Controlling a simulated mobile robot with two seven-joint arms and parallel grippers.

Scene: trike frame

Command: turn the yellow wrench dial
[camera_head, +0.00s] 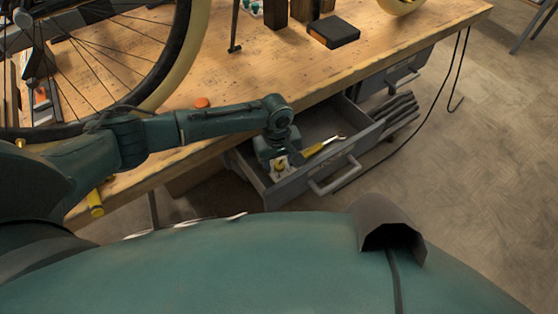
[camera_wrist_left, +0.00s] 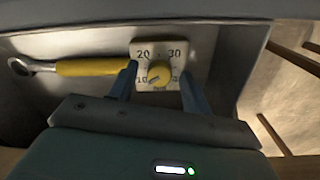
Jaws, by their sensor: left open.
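The yellow dial (camera_wrist_left: 158,73) sits on a pale square plate (camera_wrist_left: 175,49) with the numbers 20 and 30 along its upper part. In the head view the dial (camera_head: 280,169) shows small inside the open drawer. My left gripper (camera_wrist_left: 158,84) is open, with one finger on each side of the dial; I cannot tell whether the fingers touch it. In the head view my left gripper (camera_head: 277,163) reaches down into the drawer. A wrench with a yellow handle (camera_wrist_left: 92,67) lies left of the dial; it also shows in the head view (camera_head: 322,146). My right gripper is not in view.
The grey drawer (camera_head: 327,175) is pulled out below the wooden workbench (camera_head: 225,92). A bicycle wheel (camera_head: 180,55) stands at the bench's left. Open floor (camera_head: 470,190) is on the right.

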